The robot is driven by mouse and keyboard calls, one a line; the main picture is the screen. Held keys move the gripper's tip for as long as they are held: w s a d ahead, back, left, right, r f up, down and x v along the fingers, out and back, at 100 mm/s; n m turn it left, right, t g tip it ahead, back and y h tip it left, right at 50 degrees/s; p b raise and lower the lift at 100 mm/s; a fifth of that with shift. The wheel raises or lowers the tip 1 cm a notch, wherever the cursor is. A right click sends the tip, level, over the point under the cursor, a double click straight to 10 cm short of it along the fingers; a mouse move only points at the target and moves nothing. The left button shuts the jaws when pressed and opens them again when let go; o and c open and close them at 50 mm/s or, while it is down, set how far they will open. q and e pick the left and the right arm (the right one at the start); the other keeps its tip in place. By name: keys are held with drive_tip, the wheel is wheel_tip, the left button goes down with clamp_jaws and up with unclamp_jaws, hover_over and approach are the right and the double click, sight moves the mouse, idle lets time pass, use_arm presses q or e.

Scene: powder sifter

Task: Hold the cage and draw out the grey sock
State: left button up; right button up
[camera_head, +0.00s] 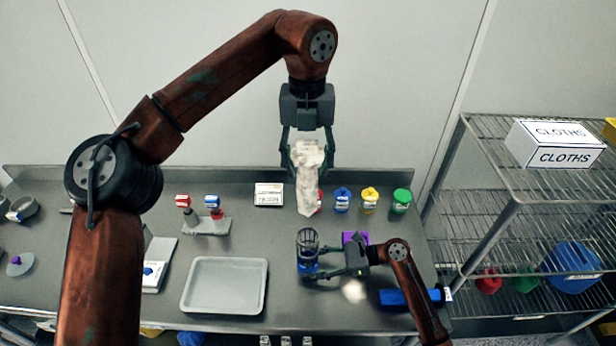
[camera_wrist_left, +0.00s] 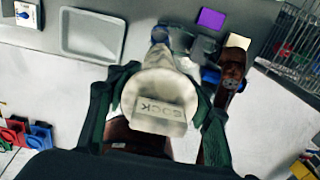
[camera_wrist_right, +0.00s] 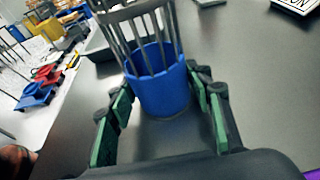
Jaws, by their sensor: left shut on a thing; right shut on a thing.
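The sock (camera_head: 308,185), pale grey-white with dusty patches, hangs below my left gripper (camera_head: 307,150), which is shut on its upper end. In the left wrist view the sock (camera_wrist_left: 165,85) shows a collar marked SOCK between the fingers. The cage (camera_head: 307,240), dark bars on a blue base, stands upright on the bench. My right gripper (camera_head: 318,268) is shut on its blue base from the right. In the right wrist view the cage (camera_wrist_right: 160,75) has its base between the green pads, and no cloth shows between the visible bars. The sock is above and apart from the cage.
A grey tray (camera_head: 225,285) lies left of the cage. Several coloured lidded jars (camera_head: 370,200) stand along the back. A purple pad (camera_head: 355,239) and a blue object (camera_head: 405,297) lie near my right arm. A wire rack (camera_head: 530,220) with a CLOTHS box (camera_head: 555,143) stands at right.

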drive_tip(key=o, duration=0.9)
drive_tip(key=shift+d, duration=0.1)
